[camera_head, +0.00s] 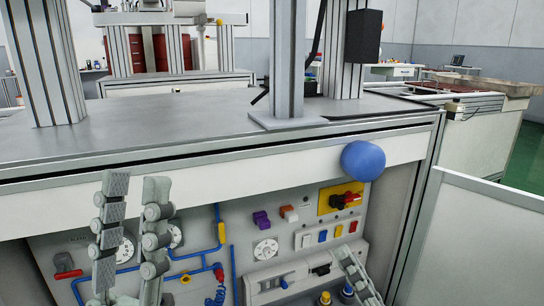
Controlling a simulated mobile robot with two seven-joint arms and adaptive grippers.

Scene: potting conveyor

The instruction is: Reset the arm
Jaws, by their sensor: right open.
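My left gripper (136,186) points up at the lower left, in front of the control panel. Its two grey fingers stand apart with nothing between them, so it is open and empty. My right gripper (346,252) shows only in part at the bottom edge, right of the middle, in front of the panel. It is open, and I see nothing held in it. The rest of both arms is below the picture.
A grey metal bench top (190,118) with upright posts spans the view. Below it is a panel (200,265) with knobs, switches and blue pipes. A blue rounded object (362,160) shows at the bench's front edge. A pale partition (490,235) stands at the right.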

